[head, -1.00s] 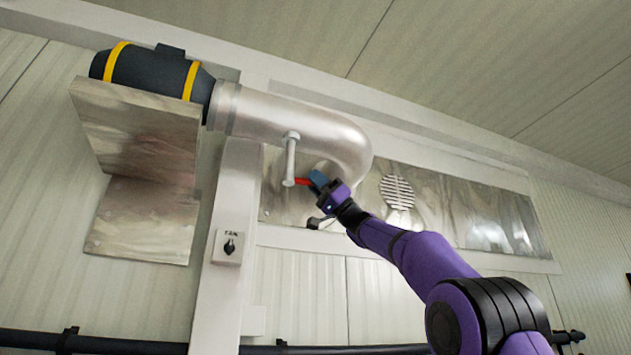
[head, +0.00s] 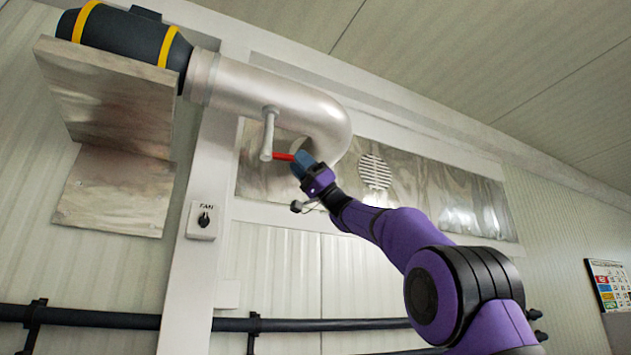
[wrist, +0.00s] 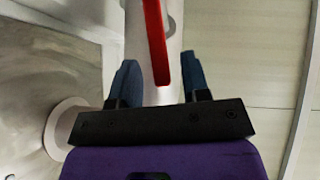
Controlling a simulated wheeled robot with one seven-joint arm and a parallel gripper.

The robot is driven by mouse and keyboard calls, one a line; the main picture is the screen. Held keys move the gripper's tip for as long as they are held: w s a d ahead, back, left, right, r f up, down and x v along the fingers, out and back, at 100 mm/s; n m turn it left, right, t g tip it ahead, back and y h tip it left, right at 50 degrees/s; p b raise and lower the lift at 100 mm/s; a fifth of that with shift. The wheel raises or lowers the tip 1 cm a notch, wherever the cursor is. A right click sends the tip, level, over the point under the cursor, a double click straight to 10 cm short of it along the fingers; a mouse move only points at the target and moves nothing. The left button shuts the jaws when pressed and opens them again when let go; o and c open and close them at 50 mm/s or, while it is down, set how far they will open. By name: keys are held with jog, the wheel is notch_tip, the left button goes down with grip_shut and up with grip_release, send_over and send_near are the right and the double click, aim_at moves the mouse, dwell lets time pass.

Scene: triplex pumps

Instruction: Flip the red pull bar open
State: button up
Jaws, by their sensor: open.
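The red pull bar (head: 283,156) sticks out to the right from the lower part of a grey handle post (head: 268,136) on the curved metal duct. In the wrist view the red bar (wrist: 155,45) comes down from the top and its end lies between my two blue fingers, nearer the right one. My gripper (head: 301,162) is at the bar's right end in the head view. In the wrist view my gripper (wrist: 160,82) is open, with gaps on both sides of the bar. The finger tips hide part of the bar's end in the head view.
The silver duct (head: 270,100) curves close behind my gripper. A metal wall panel (head: 440,200) with a round vent (head: 375,171) lies behind. A fan switch (head: 203,219) is on the white post. Dark pipes (head: 120,319) run low along the wall.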

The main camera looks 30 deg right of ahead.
jog(key=w+v, duration=0.1)
jog(key=v, duration=0.7)
jog(key=shift+s, duration=0.5)
jog(key=shift+t, duration=0.5)
